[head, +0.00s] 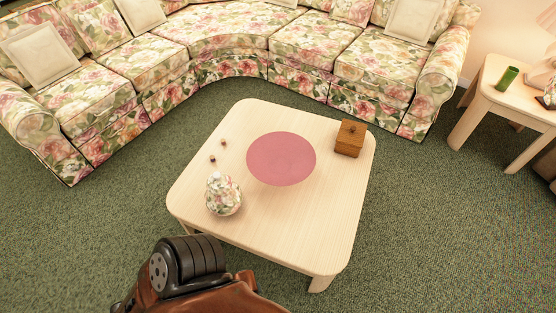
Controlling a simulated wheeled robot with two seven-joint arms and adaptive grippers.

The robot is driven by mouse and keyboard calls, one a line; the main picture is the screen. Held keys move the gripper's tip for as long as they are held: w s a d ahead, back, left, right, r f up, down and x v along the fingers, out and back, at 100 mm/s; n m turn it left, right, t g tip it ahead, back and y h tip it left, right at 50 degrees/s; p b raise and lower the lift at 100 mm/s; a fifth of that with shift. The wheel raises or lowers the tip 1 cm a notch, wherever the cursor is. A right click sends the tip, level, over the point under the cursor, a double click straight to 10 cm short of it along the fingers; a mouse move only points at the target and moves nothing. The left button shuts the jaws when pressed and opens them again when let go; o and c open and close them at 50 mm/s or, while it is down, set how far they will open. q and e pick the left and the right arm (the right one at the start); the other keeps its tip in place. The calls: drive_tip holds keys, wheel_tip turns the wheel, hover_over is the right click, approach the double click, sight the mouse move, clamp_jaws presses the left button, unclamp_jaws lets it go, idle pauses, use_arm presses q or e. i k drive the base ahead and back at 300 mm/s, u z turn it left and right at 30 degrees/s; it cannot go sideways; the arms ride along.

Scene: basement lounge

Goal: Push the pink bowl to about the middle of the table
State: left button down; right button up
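A round pink shape (281,158) lies near the middle of the pale wooden table (273,222). It looks flat like a mat or disc; I cannot make out a bowl's rim or hollow, and no other plain pink bowl shows. A rounded floral-patterned pot (223,194) stands on the table at the front left, a little apart from the pink shape. Neither of my grippers shows in the head view.
A wooden box (350,138) with a knob stands at the table's right. Two tiny dark-and-tan items (213,160) lie at the left. A floral sofa (215,40) curves behind the table. A side table (520,110) with a green cup (507,78) stands at right. Green carpet lies around.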

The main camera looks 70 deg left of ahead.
sight(278, 158)
drive_tip(key=z, duration=1.25)
drive_tip(key=k, duration=1.1)
drive_tip(key=u, duration=1.85)
